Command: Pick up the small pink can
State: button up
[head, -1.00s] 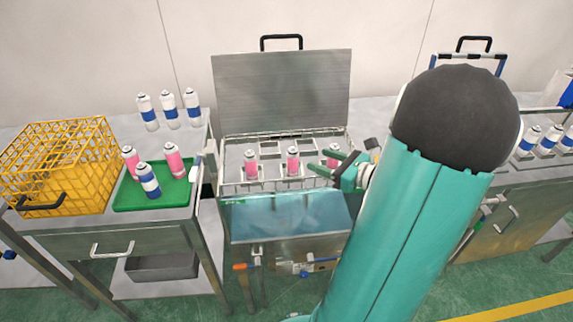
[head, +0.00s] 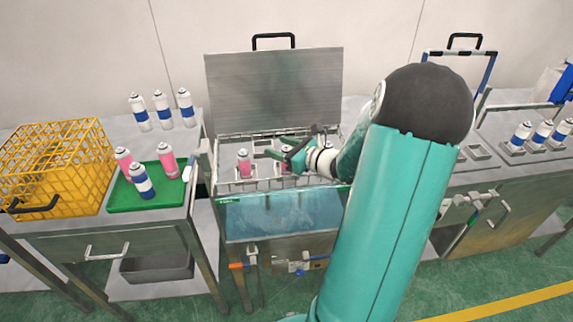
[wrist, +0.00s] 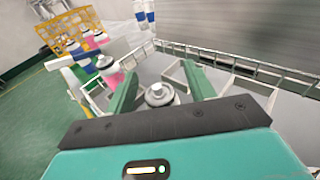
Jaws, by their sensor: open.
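Two pink cans with pale tops show in the metal basin's rack in the head view: a left pink can (head: 244,164) in plain sight and a middle pink can (head: 285,158) partly hidden by my gripper (head: 274,154). My arm crosses the right part of the rack. In the wrist view, my gripper (wrist: 161,76) is open, with its green fingers on either side of a can's grey top (wrist: 160,95). That can's body is mostly hidden, and I cannot tell if the fingers touch it. The left pink can (wrist: 108,72) stands upright just outside the left finger.
Left of the basin, a green tray (head: 118,205) holds two pink cans and a blue-white can (head: 141,181). A yellow crate (head: 55,165) stands further left. The basin's raised metal lid (head: 273,90) rises behind the rack. Blue-white cans (head: 543,134) stand at right.

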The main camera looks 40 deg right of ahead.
grip_shut()
jog(key=shift+r, duration=0.15)
jog(key=s+a+r, duration=0.2)
jog(key=s+r, duration=1)
jog(key=s, duration=0.2)
jog(key=shift+r, duration=0.4)
